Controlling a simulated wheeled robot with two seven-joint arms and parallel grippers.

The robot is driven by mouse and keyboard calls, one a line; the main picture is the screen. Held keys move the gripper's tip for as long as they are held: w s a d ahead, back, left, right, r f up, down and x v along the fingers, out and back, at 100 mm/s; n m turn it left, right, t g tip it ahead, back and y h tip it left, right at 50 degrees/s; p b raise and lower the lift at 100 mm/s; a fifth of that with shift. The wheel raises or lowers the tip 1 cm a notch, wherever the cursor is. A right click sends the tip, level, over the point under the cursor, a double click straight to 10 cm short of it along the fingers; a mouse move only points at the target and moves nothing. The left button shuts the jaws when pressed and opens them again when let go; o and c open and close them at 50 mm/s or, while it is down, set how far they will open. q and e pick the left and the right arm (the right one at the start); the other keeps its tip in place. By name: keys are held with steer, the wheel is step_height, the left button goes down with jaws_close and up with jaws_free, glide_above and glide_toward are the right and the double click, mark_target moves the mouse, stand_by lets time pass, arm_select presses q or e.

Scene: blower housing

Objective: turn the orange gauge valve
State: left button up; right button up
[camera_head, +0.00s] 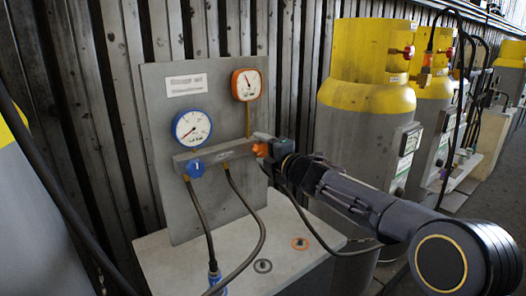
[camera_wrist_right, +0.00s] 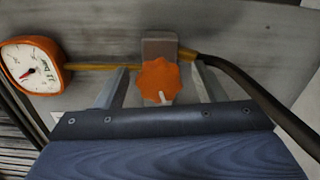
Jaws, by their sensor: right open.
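The orange gauge valve (camera_head: 261,150) is a scalloped knob at the right end of a grey manifold block (camera_head: 215,156) on an upright grey panel. In the right wrist view the orange valve (camera_wrist_right: 158,80) shows face-on with a small white mark near its lower edge. My right gripper (camera_wrist_right: 160,88) is open, with one finger on each side of the valve. Gaps show between the valve and both fingers. In the head view my right gripper (camera_head: 271,146) is at the valve and partly hides it. My left gripper is not in view.
An orange-rimmed gauge (camera_head: 246,84), a blue-rimmed gauge (camera_head: 192,127) and a blue valve (camera_head: 195,169) are on the panel (camera_head: 165,100). Dark hoses (camera_head: 243,205) hang below. Yellow-topped grey cylinders (camera_head: 368,95) stand to the right. A corrugated wall is behind.

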steer(key=b+v, duration=0.1)
steer(key=v, duration=0.7)
steer(key=shift+w, duration=0.1)
